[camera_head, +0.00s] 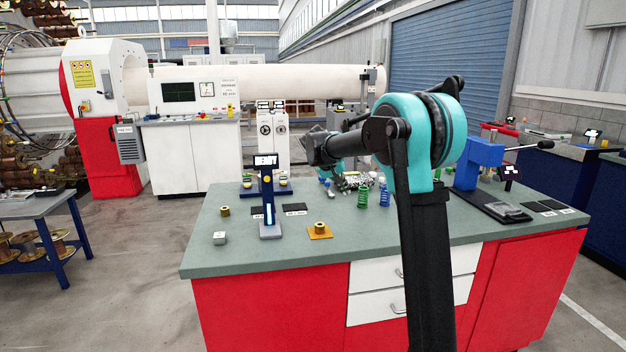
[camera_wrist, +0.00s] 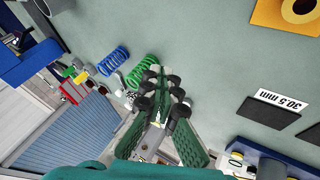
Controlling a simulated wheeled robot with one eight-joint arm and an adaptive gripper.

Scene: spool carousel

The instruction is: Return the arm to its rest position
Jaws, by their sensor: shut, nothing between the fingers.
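My teal and black arm (camera_head: 415,130) rises over the green workbench (camera_head: 300,250) in the head view, its forearm reaching toward the left and back. My gripper (camera_wrist: 164,84) shows in the wrist view, its fingers shut with nothing between them. It hangs above the bench top beside a green spring (camera_wrist: 146,72) and a blue spring (camera_wrist: 113,62). In the head view the fingers are hard to make out behind the black wrist.
A blue stand with a display (camera_head: 267,195), an orange plate with a brass spool (camera_head: 319,230) and a grey block (camera_head: 220,238) stand on the bench's left part. A blue vise-like device (camera_head: 478,165) stands at right. The front middle of the bench is clear.

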